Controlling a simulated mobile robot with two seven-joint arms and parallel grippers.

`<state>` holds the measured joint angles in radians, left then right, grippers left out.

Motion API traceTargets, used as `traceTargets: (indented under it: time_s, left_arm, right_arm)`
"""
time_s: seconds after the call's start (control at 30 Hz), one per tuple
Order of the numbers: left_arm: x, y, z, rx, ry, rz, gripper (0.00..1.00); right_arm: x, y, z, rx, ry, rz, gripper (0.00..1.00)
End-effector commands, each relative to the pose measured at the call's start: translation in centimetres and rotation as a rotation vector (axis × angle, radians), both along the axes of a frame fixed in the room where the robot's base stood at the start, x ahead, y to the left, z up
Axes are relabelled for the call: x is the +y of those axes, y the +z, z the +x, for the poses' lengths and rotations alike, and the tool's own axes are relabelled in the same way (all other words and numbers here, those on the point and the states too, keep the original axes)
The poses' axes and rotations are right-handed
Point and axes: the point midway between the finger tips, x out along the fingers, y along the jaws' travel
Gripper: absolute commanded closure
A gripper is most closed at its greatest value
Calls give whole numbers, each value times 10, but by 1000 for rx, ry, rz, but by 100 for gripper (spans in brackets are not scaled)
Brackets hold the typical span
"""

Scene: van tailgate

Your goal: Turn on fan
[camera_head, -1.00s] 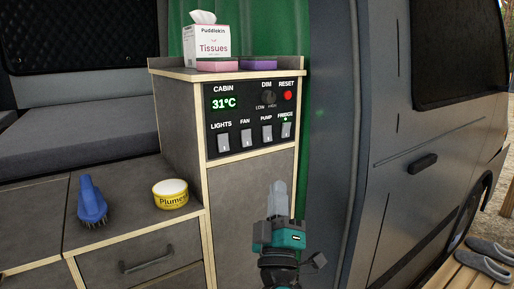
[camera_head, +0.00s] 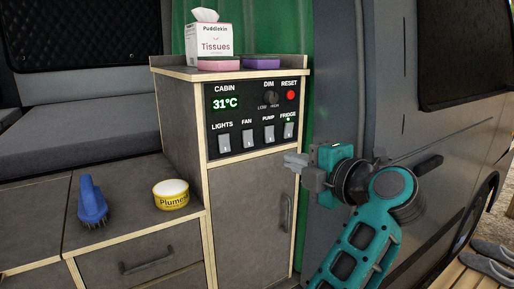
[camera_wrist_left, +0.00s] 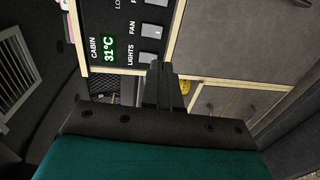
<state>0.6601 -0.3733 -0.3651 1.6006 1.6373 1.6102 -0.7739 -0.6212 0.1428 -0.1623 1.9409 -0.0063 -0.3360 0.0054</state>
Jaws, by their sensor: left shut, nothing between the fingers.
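The fan switch (camera_head: 247,139) is a light rocker under the label FAN on the black control panel (camera_head: 230,117). No lit lamp shows above it. It also shows in the left wrist view (camera_wrist_left: 152,30), just above the LIGHTS switch (camera_wrist_left: 147,58). My left gripper (camera_head: 287,160) is shut and empty, fingers pointing left, in front of the cabinet just below the fridge switch (camera_head: 289,130). In the left wrist view its fingertips (camera_wrist_left: 158,66) overlap the area by the LIGHTS switch; I cannot tell the gap to the panel. My right gripper is out of view.
The pump switch (camera_head: 269,133) sits between fan and fridge; a green lamp is lit above the fridge switch. A tissue box (camera_head: 209,42) stands on top. A brush (camera_head: 91,202) and yellow tub (camera_head: 171,195) lie left.

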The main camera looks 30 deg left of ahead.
Motion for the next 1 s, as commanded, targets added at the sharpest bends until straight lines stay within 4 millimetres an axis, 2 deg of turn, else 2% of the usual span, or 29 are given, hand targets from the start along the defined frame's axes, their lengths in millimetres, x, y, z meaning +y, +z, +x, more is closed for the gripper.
traceTargets:
  time_s: [0.23, 0.37, 0.8, 1.0]
  left_arm:
    - [2, 0, 1, -1, 1, 3, 100]
    - [12, -1, 7, -1, 3, 5, 100]
    - [89, -11, 51, -2, 4, 6, 100]
    - [113, -15, 65, -1, 3, 5, 100]
  right_arm:
    - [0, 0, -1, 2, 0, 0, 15]
    - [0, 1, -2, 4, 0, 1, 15]
    - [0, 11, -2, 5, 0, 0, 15]
    - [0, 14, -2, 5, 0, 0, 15]
